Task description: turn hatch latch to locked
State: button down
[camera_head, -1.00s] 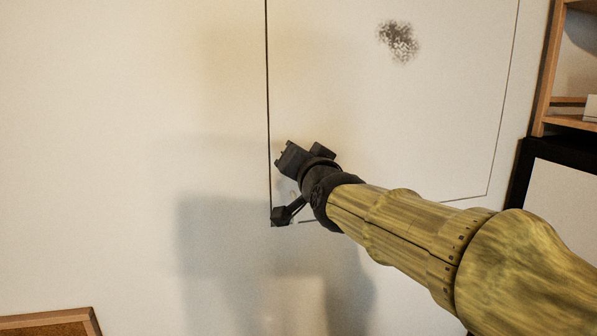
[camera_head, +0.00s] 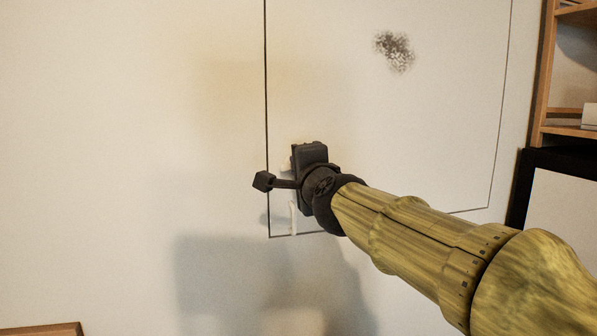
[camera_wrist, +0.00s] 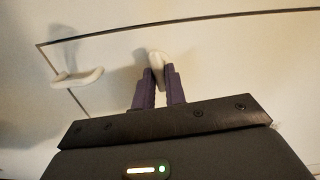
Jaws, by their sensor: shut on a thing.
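The hatch (camera_head: 420,130) is a pale panel outlined by a thin dark line in the wall. My gripper (camera_head: 287,166) is near its lower left corner, in front of the panel. In the wrist view my gripper's purple fingers (camera_wrist: 160,84) are shut on a small white piece (camera_wrist: 158,58), which seems to be the latch. Its lower part is hidden between the fingers, so its angle is unclear. A second white fitting (camera_wrist: 80,77) stands apart at the left of the wrist view. It also shows below my gripper in the head view (camera_head: 293,218).
A wooden shelf (camera_head: 545,70) and a dark-framed unit (camera_head: 520,185) stand at the right. A wooden edge (camera_head: 45,329) shows at the lower left. The wall (camera_head: 120,150) left of the hatch is bare. A dark speckled patch (camera_head: 395,51) marks the hatch.

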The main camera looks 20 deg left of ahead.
jog(key=shift+f+m, duration=0.1)
jog(key=shift+m, duration=0.5)
jog(key=c, duration=1.5)
grip_release()
jog(key=shift+o, duration=0.2)
jog(key=shift+d, duration=0.1)
